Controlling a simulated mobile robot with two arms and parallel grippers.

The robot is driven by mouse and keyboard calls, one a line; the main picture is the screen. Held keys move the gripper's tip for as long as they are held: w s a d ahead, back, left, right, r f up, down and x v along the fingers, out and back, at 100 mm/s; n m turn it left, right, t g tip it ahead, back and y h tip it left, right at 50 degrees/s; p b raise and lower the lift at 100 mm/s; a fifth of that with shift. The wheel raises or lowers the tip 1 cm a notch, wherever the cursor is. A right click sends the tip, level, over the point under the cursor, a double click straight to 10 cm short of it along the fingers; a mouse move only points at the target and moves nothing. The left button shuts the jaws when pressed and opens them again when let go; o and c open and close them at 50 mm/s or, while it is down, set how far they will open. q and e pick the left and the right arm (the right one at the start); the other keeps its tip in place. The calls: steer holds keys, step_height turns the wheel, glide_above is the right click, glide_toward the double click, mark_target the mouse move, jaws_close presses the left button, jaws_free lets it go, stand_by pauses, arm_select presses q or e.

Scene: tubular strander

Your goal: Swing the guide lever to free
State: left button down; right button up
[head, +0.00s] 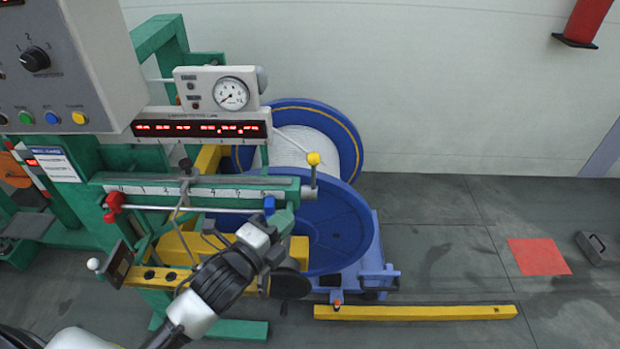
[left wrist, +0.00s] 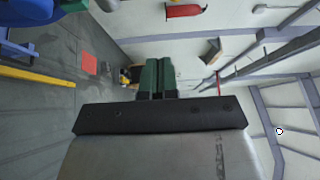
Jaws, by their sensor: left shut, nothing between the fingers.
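A short upright lever with a yellow ball knob (head: 313,159) stands at the right end of the green scale rail (head: 150,181); I take it for the guide lever, though no label shows. My left gripper (head: 284,218) is just below the rail's right end, below and left of the knob and apart from it. Its green fingers (left wrist: 157,75) are shut together with nothing between them in the left wrist view. The lever does not show in the left wrist view. My right gripper is in neither view.
A red clamp (head: 115,206) and a blue clamp (head: 269,205) sit on the rod under the rail. A blue reel (head: 330,225) stands behind my gripper. A gauge box (head: 218,88) is above the rail. A yellow floor bar (head: 415,312) lies right; open floor lies beyond.

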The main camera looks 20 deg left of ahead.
arm_select(q)
steer(key=shift+w, duration=0.1)
steer(key=w+a+p+x, duration=0.1)
steer(key=a+p+x, duration=0.1)
steer(key=x, duration=1)
steer(key=shift+w+a, duration=0.25)
steer(key=shift+w, duration=0.05)
steer(key=shift+f, duration=0.1)
